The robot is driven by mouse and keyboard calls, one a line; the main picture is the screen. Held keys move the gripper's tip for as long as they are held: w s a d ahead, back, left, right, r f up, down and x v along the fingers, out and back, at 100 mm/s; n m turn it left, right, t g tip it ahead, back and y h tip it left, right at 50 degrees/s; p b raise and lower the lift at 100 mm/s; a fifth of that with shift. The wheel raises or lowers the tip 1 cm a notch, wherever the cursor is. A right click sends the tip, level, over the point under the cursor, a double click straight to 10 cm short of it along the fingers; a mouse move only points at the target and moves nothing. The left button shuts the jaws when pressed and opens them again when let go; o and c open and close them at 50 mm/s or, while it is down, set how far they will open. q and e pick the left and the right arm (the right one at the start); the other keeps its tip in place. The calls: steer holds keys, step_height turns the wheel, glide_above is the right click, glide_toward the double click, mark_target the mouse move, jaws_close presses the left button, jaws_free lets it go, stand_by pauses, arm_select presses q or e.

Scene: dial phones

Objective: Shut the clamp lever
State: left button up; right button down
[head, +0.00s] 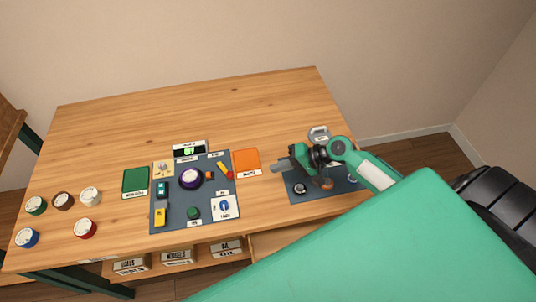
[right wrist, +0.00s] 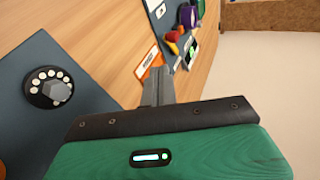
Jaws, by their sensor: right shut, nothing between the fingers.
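A small yellow lever with a red end (head: 224,170) sits on the dark control board (head: 177,219), at its right part beside the purple dial. It looks most like the clamp lever; I cannot tell whether it stands open or shut. Its red and yellow parts also show at the top of the right wrist view (right wrist: 173,40), beyond the fingertips. My right gripper (head: 277,166) is shut and empty. It is right of the lever, over the left edge of the right-hand board, apart from the lever. Its closed fingers show in the right wrist view (right wrist: 158,88). My left gripper is out of view.
An orange pad (head: 246,160) lies between the lever and my right gripper. A purple dial (head: 190,178) is left of the lever. The right-hand board (head: 293,183) carries a rotary dial (right wrist: 50,88). Several round cans stand at far left; the table's back is clear.

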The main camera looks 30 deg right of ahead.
steer(key=p, duration=0.4)
glide_toward(225, 168)
steer(key=a, duration=0.1)
steer(key=s+a+f, duration=0.1)
steer(key=a+f, duration=0.1)
steer(key=shift+s+a, duration=0.25)
steer(key=shift+s, duration=0.15)
steer(key=shift+a, duration=0.1)
